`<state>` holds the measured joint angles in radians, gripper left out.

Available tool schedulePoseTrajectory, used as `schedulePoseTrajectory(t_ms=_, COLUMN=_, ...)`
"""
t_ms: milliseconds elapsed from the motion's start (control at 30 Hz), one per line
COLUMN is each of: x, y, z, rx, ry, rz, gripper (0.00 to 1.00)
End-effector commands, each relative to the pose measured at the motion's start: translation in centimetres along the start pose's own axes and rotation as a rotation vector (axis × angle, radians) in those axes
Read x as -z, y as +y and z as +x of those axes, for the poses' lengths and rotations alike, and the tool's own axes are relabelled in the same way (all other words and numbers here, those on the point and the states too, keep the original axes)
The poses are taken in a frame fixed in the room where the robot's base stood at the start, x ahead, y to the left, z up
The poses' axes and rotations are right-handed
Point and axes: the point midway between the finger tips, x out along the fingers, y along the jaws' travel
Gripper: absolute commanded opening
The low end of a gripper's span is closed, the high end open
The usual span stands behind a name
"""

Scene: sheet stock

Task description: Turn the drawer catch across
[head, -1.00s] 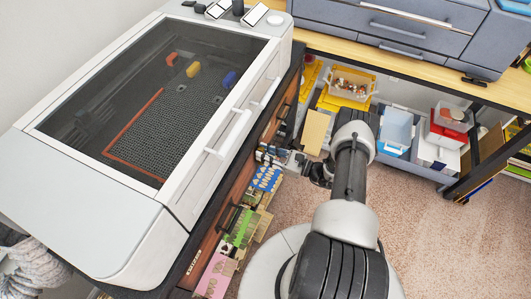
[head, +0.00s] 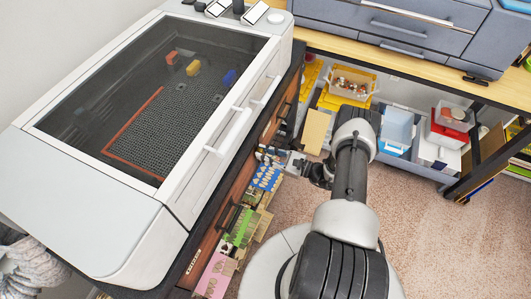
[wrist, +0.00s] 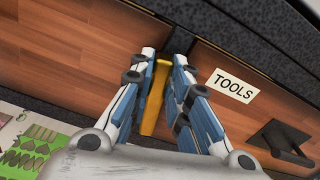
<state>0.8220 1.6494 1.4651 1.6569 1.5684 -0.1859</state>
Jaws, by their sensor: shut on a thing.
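The drawer catch is an orange-yellow bar (wrist: 153,98), seen lengthwise in the wrist view between the fingers of my gripper (wrist: 165,60). My gripper is shut on it, in front of the brown wooden drawer front (wrist: 75,50). A dark piece (wrist: 181,41) sits at the top edge just beyond the fingertips. A "TOOLS" label (wrist: 233,86) and a black handle (wrist: 285,140) are to the right. In the head view my gripper (head: 283,160) is low beside the wooden drawers, and the catch cannot be made out there.
A big white machine with a dark window (head: 150,100) stands above the drawers. Coloured sheets (head: 238,228) show below the drawer front. A workbench with a yellow-rimmed bin (head: 350,85) and boxes beneath is at the back. The speckled floor at right (head: 440,240) is clear.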

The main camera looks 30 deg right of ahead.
Motion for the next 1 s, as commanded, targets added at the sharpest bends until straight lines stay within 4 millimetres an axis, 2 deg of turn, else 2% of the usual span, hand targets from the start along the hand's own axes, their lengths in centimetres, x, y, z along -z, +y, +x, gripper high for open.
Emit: schedulePoseTrajectory(t_ms=1000, x=1.6, y=2.8, z=0.0, rx=-0.001, ry=0.0, rz=-0.957, gripper=0.0)
